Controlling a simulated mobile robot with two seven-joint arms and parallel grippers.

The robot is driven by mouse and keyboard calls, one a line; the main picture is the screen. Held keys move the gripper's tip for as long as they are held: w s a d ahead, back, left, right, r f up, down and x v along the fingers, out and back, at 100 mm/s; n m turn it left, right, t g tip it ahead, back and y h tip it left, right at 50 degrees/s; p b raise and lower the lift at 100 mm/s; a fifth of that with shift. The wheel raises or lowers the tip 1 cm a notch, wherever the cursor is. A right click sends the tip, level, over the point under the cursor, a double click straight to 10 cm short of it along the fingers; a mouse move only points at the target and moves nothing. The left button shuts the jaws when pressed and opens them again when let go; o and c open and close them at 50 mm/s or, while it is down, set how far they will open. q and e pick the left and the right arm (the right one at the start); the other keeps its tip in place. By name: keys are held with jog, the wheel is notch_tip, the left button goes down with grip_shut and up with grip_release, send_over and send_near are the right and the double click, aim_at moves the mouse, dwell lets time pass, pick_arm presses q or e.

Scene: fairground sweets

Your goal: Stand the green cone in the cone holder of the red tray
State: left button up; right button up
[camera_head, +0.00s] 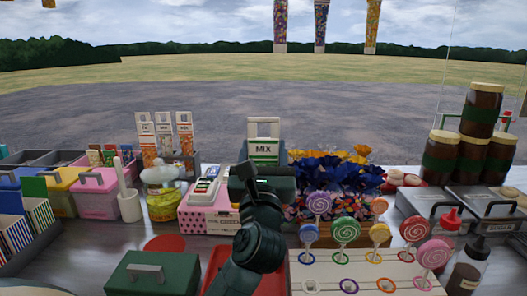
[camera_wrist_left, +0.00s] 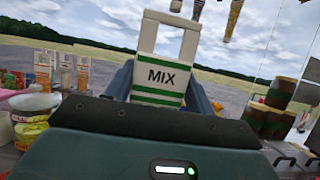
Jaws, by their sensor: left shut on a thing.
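The green cone (camera_head: 264,148) is white with green bands, the word MIX and an open white frame on top. My left gripper (camera_head: 262,172) is shut on it and holds it upright, in the air above the counter. In the left wrist view the cone (camera_wrist_left: 161,76) stands between the two fingers; its lower end is hidden behind the gripper body. The red tray (camera_head: 270,280) lies at the front middle of the counter, largely hidden behind my left arm. Its cone holder cannot be made out. My right gripper is not in view.
A dark green box (camera_head: 150,275) is left of the tray, and a white lollipop stand (camera_head: 355,275) is right of it. A pink box (camera_head: 205,215) and blue flowers (camera_head: 335,175) are behind. Stacked brown jars (camera_head: 470,150) stand at the right.

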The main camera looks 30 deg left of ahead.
pick_arm(q)
jog(key=shift+f, duration=0.1)
jog(key=shift+f+b, duration=0.75)
jog(key=shift+f, duration=0.2)
jog(key=shift+f+b, duration=1.9)
jog(key=shift+f, duration=0.6)
jog(key=shift+f+b, duration=0.85)
jog(key=shift+f, duration=0.2)
